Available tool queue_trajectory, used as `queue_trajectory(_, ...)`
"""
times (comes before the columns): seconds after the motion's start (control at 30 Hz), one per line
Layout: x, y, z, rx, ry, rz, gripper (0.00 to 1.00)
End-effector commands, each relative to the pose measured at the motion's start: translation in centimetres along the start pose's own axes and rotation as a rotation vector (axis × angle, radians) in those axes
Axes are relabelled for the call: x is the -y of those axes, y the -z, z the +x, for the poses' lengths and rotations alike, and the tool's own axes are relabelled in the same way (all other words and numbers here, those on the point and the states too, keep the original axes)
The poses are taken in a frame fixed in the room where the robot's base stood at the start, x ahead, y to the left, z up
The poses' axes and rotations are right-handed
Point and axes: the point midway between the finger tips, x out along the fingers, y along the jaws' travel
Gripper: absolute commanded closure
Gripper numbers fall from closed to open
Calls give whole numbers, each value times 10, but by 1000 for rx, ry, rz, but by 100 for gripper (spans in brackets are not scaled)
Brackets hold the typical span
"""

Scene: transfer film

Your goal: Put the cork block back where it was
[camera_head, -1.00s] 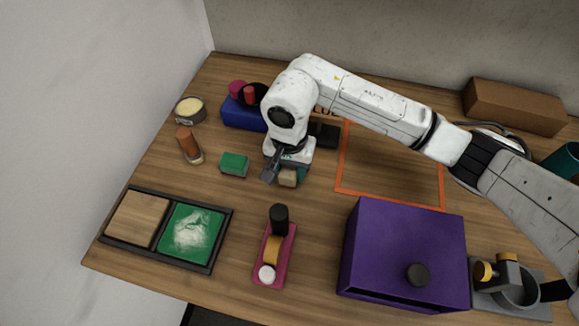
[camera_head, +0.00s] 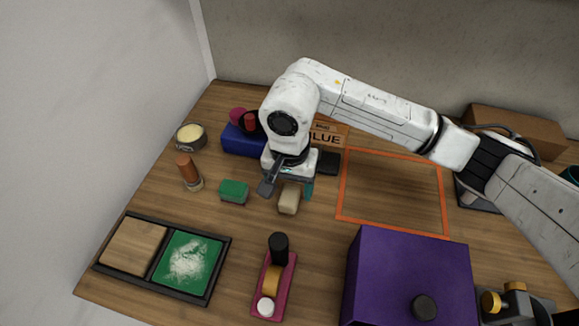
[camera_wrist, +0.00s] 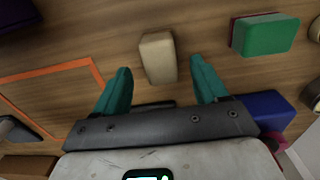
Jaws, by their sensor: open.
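The cork block (camera_head: 289,199) is a small pale tan block resting on the wooden table, left of the orange outline. My gripper (camera_head: 287,189) is just behind and above it, open, with nothing held between its fingers. In the wrist view the block (camera_wrist: 158,58) lies beyond the fingertips, roughly centred between the two teal fingers of my gripper (camera_wrist: 162,78). I see no contact between the fingers and the block.
A green block (camera_head: 233,191) sits close to the left, and a blue box (camera_head: 243,141) behind. A magenta holder (camera_head: 284,295) stands in front, a purple box (camera_head: 410,270) front right. The orange-outlined area (camera_head: 393,190) is empty. A black two-part tray (camera_head: 152,262) lies front left.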

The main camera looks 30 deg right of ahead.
Motion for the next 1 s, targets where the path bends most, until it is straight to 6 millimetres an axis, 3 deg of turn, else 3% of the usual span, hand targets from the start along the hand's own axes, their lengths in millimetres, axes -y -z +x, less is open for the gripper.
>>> queue_trajectory(0.2, 0, 1, -42, -5, 0, -2, 28)
queue_trajectory(0.4, 1, 0, -67, -3, 1, -2, 28)
queue_trajectory(0.6, 0, -1, -77, 0, 0, -2, 28)
queue_trajectory(1.0, 0, -1, -77, 0, 0, -1, 28)
